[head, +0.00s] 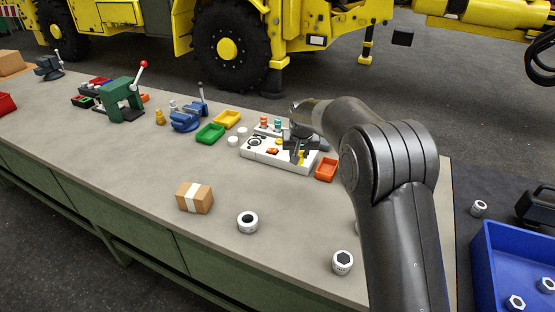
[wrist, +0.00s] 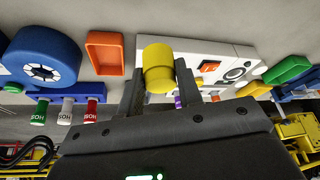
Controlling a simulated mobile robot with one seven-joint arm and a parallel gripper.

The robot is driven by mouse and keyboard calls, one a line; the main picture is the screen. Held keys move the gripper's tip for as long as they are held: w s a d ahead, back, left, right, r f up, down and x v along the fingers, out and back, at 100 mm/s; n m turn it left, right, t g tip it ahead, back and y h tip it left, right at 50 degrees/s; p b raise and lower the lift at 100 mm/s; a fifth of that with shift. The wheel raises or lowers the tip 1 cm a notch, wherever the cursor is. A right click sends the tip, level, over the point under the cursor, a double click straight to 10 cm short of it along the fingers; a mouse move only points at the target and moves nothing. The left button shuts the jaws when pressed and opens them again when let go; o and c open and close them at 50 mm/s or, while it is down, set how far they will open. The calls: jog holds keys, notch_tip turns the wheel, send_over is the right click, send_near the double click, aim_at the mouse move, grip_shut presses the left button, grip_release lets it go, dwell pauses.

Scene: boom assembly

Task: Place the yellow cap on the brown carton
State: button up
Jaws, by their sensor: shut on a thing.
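The yellow cap (wrist: 158,66) sits between the two fingers of my gripper (wrist: 158,88) in the wrist view. My gripper is shut on it. In the head view my gripper (head: 299,154) is over the right part of the white panel, with a bit of the yellow cap (head: 301,157) showing by the fingers. I cannot tell how far the cap is above the panel. The brown carton (head: 186,204), with a pale tape band, lies on the bench to the left and nearer. Nothing is seen on its top.
The white panel (head: 262,157) carries small parts. An orange tray (head: 326,170), a green tray (head: 210,134) and a yellow tray (head: 228,119) stand around it. White ring-like parts (head: 248,223) (head: 342,263) lie right of the carton. Bench between panel and carton is clear.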

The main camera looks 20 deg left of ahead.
jog(key=s+a+r+n+g+y, duration=0.1)
jog(key=s+a+r+n, duration=0.25)
jog(key=s+a, duration=0.45)
jog(key=s+a+r+n+g+y, duration=0.1)
jog(key=s+a+r+n, duration=0.3)
jog(key=s, duration=0.6)
jog(key=m, duration=0.1)
send_near(199, 191)
jog(key=shift+w+a+f, duration=0.15)
jog(key=shift+w+a, duration=0.45)
jog(key=shift+a, duration=0.1)
jog(key=shift+s+a+f, duration=0.15)
jog(key=shift+a+f, duration=0.15)
jog(key=shift+f, duration=1.9)
jog(key=shift+f, duration=0.2)
jog(key=o, duration=0.9)
jog(key=shift+o, duration=0.2)
jog(key=shift+r, duration=0.1)
